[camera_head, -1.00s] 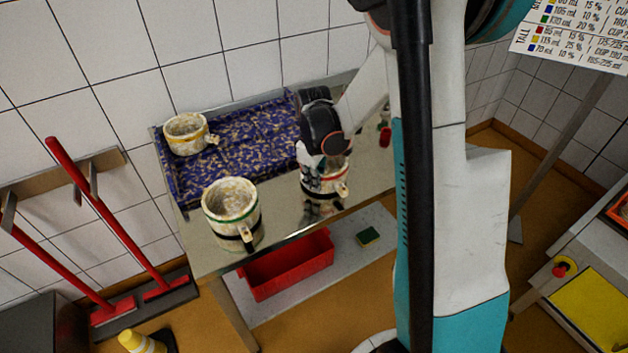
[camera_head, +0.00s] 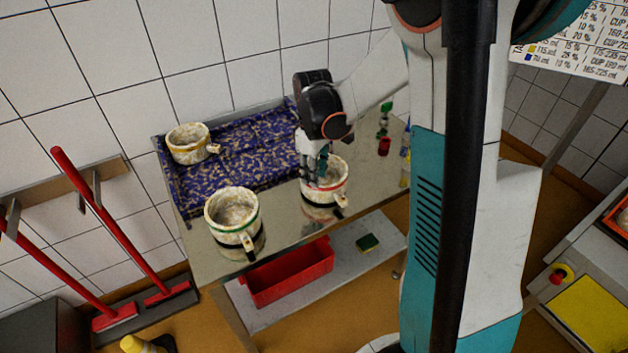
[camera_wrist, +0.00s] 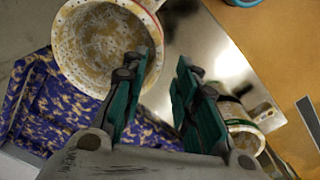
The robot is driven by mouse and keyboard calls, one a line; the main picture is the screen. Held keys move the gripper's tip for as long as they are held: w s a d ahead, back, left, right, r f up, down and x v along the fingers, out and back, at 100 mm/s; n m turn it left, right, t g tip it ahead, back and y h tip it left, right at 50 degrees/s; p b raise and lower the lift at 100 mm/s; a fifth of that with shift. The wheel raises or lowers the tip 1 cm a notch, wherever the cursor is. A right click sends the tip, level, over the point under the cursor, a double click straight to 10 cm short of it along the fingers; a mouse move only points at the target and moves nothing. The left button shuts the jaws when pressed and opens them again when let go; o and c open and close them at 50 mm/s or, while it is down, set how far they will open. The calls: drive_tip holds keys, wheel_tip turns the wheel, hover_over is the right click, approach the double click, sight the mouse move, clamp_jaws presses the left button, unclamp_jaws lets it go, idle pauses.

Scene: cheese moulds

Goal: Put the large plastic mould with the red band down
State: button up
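The large pale speckled mould with the red band (camera_head: 340,188) stands upright on the steel table, right of the blue tray. It has a side handle and a dark lower band. In the wrist view the red-banded mould (camera_wrist: 85,55) is at upper left, its open top facing the camera.
A green-banded mould (camera_head: 232,218) stands at the table's (camera_head: 285,236) front left. A yellow-banded mould (camera_head: 188,143) sits in the blue patterned tray (camera_head: 248,170). Small red and green items (camera_head: 384,146) stand at the table's right. A red bin (camera_head: 290,275) is on the lower shelf.

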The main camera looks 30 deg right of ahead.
wheel_tip(320, 180, up, 5)
drive_tip(key=shift+f+p, duration=0.15)
drive_tip(key=shift+p, duration=0.35)
drive_tip(key=s+a+r+m+t, duration=0.3)
drive_tip(key=s+a+r, duration=0.2)
drive_tip(key=s, duration=0.4)
drive_tip(key=s+a+r+m+t, duration=0.3)
drive_tip(key=s+a+r+t, duration=0.1)
drive_tip(key=s, duration=0.5)
wheel_tip(320, 180, up, 2)
drive_tip(key=shift+s+a+r, duration=0.25)
drive_tip(key=shift+s+a, duration=0.05)
drive_tip(key=shift+a, duration=0.5)
